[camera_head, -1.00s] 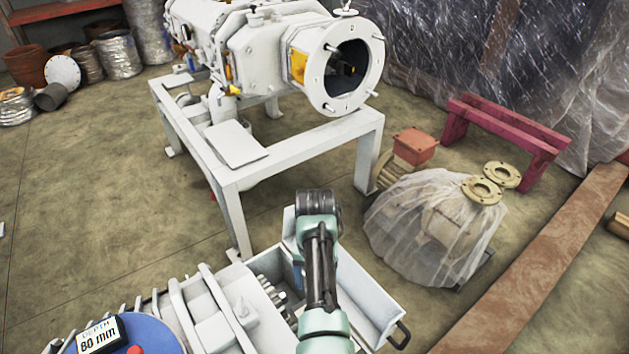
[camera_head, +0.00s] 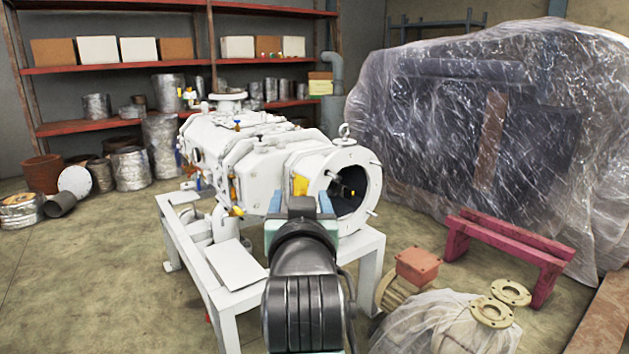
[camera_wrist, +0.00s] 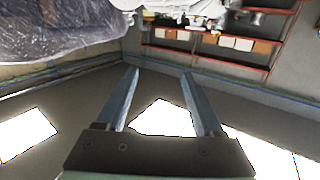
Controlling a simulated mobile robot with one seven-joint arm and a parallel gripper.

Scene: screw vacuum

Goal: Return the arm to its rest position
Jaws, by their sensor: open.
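My gripper (camera_head: 300,202) is raised in the middle of the head view, in front of the white vacuum pump (camera_head: 250,150) on its white stand (camera_head: 222,300). Its two blue fingers stand apart, one on each side of the dark wrist. In the wrist view both fingers (camera_wrist: 159,74) are spread with nothing between them. My arm hides part of the stand and the pump's lower front. The wrist view looks across the room upside down, with bright ceiling openings between and beside the fingers.
A plastic-wrapped machine (camera_head: 480,130) stands at the right. Red shelves (camera_head: 180,66) line the back wall. A red bench frame (camera_head: 508,250) and a plastic-covered unit (camera_head: 440,325) with flanges sit at the lower right. Open floor (camera_head: 80,280) lies at the left.

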